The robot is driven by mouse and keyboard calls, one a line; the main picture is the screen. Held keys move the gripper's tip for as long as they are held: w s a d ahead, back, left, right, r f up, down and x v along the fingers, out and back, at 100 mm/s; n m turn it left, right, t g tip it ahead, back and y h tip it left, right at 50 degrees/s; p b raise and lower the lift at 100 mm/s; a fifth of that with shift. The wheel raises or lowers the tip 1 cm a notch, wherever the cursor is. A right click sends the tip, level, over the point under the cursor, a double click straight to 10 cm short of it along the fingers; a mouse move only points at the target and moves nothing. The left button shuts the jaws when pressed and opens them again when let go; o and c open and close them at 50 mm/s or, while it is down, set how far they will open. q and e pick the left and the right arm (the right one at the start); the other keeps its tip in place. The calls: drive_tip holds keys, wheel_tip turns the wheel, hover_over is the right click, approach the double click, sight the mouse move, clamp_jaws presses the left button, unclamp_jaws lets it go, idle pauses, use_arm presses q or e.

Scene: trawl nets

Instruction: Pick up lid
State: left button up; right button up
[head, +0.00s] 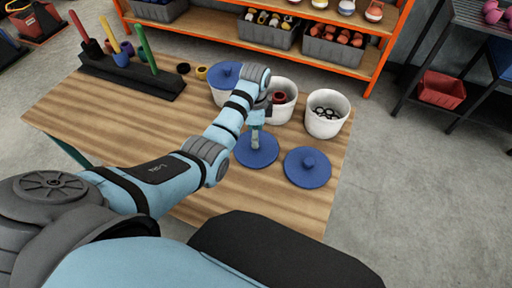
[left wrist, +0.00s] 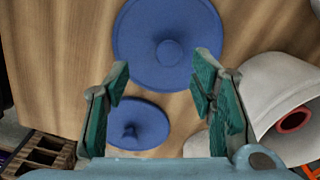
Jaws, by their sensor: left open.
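A blue round lid with a central knob (head: 262,158) lies flat on the wooden table, directly below my left gripper (head: 256,128). In the left wrist view this lid (left wrist: 150,30) appears large, its knob near the fingertips. My left gripper (left wrist: 162,68) is open and empty there, its green-padded fingers spread wide. A second blue lid (head: 307,167) lies to the right, near the table's right edge; it also shows smaller in the left wrist view (left wrist: 137,125). A third blue lid (head: 222,72) sits on a white bucket behind. My right gripper is not in view.
One open white bucket (head: 278,112) holds a red ring; another (head: 325,126) holds dark rings. A dark rack with coloured pegs (head: 130,74) stands at the table's far left. The table's left front (head: 110,120) is clear. An orange shelf (head: 230,35) stands behind.

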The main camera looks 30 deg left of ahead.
use_arm(q)
drive_tip(key=f, duration=0.2)
drive_tip(key=w+f+b, duration=0.1)
drive_tip(key=f, duration=0.2)
drive_tip(key=f+b, duration=0.1)
drive_tip(key=f, duration=0.1)
drive_tip(key=shift+w+a+f, duration=0.1)
drive_tip(key=shift+w+f, duration=0.1)
drive_tip(key=shift+w, duration=0.05)
drive_tip(key=shift+s+r, duration=0.15)
drive_tip(key=shift+s, duration=0.1)
drive_tip(key=shift+c, duration=0.8)
drive_tip(key=c, duration=0.9)
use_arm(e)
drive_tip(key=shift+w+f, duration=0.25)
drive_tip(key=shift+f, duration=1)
